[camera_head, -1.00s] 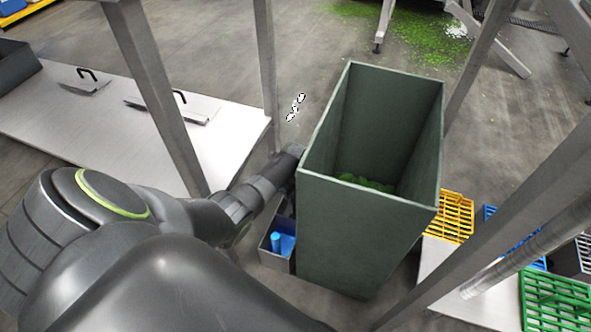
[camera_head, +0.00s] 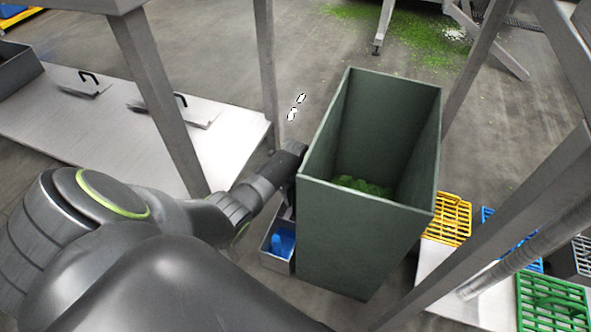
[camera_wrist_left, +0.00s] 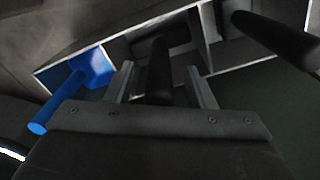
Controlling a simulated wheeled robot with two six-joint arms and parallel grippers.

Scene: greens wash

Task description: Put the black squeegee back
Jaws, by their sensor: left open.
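My left gripper (camera_wrist_left: 160,72) is open in the left wrist view, with its two grey fingers on either side of a black handle. The handle belongs to what looks like the black squeegee (camera_wrist_left: 160,48), whose dark wider part lies in a middle compartment of a grey divided box (camera_wrist_left: 118,50). I cannot tell whether the fingers touch it. In the head view the box (camera_head: 264,252) stands low beside the tall green bin (camera_head: 360,235). My left wrist is above it, and its fingers and the squeegee are hidden there. My right gripper is out of view.
A blue tool (camera_wrist_left: 85,75) lies in the box's left compartment; it shows in the head view (camera_head: 283,242). Another black rod-like thing (camera_wrist_left: 275,40) is at right in the wrist view. Metal posts (camera_head: 160,105) stand close around. Yellow crates (camera_head: 447,218) are right of the bin.

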